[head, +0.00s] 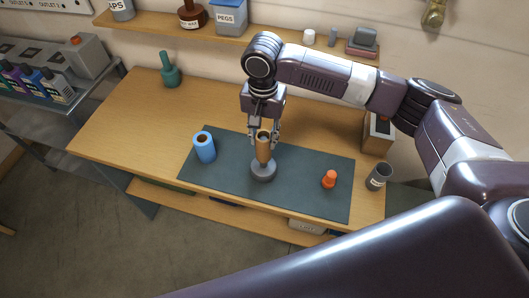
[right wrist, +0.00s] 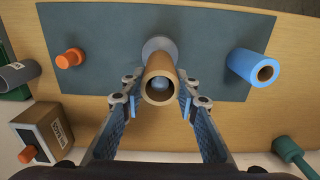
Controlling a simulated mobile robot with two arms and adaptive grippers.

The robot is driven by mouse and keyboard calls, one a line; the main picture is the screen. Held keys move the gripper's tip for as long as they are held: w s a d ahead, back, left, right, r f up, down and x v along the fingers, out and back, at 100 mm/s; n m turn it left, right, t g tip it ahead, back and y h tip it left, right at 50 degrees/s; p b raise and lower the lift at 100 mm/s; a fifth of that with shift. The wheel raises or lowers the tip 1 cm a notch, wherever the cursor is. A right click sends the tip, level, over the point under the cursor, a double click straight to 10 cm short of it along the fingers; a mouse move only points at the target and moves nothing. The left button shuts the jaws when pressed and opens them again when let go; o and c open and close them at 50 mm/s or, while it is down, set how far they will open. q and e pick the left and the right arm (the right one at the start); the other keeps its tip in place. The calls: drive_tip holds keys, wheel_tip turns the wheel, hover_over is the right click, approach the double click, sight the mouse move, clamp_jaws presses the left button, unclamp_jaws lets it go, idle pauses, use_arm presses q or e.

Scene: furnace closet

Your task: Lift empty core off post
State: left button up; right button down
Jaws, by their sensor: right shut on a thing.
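The empty core (head: 263,150) is a brown cardboard tube standing upright over the grey round base of the post (head: 263,174) on the dark mat. My right gripper (head: 264,136) reaches down from above with a finger on each side of the core's upper part, shut on it. In the right wrist view the gripper (right wrist: 158,100) flanks the core (right wrist: 154,66). The post's rounded grey tip (right wrist: 160,86) shows inside the core's open end, so the core is around the post. Whether its lower end touches the base I cannot tell. My left gripper is not in view.
A blue roll (head: 204,147) stands left on the mat (head: 225,180). An orange knob-shaped piece (head: 329,179) and a dark grey cup (head: 379,177) are to the right. A shelf (head: 165,27) runs behind.

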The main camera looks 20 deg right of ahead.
drive_tip(key=shift+r+p, duration=1.45)
drive_tip(key=shift+r, duration=0.65)
wheel_tip(320, 180, up, 11)
idle(0.6)
drive_tip(key=shift+r, duration=0.1)
idle(0.4)
